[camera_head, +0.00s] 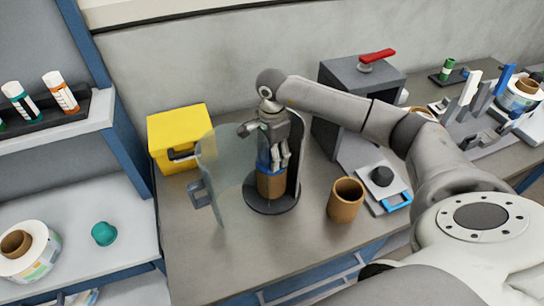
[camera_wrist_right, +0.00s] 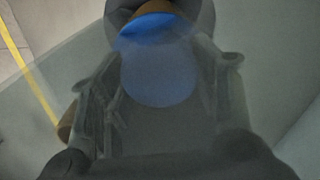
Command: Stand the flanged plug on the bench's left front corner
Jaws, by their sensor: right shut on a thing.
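A blue part with a round disc (camera_wrist_right: 158,75), which I take to be the flanged plug, shows between the fingers of my right gripper (camera_head: 272,163). The gripper points down and is shut on the plug. In the head view the plug's blue band (camera_head: 264,165) is at the top of a brown core (camera_head: 271,186), which stands on a dark round base (camera_head: 273,204). I cannot tell if the plug is still seated in the core. The bench's left front part (camera_head: 190,285) is bare. My left gripper is not in view.
A clear curved shield (camera_head: 217,165) with a grey handle stands left of my right gripper. A yellow box (camera_head: 181,135) is behind it. An empty brown core (camera_head: 346,200) and a grey device (camera_head: 383,185) stand to the right. A teal cap (camera_head: 104,234) lies on the left shelf.

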